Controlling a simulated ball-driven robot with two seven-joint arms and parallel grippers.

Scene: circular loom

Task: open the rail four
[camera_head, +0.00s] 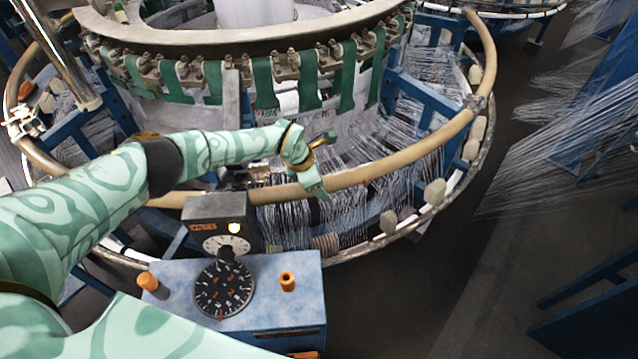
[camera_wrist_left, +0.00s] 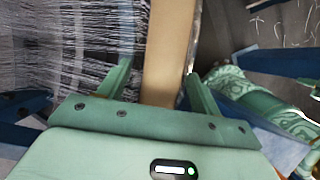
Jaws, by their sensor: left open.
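A tan curved rail (camera_head: 400,161) runs around the front of the circular loom. No number shows on it, so I cannot tell by a label which section is rail four. My left gripper (camera_head: 326,163) is at the front stretch of this rail, with its jaws open. In the left wrist view the rail (camera_wrist_left: 168,50) runs between the two spread fingers of the left gripper (camera_wrist_left: 160,85), with gaps on both sides. I cannot tell how deep it sits between them. My right gripper is not in view.
A blue control box (camera_head: 262,287) with a black dial (camera_head: 224,289) and orange knobs stands in front of the rail. White threads (camera_head: 345,215) hang behind and below the rail.

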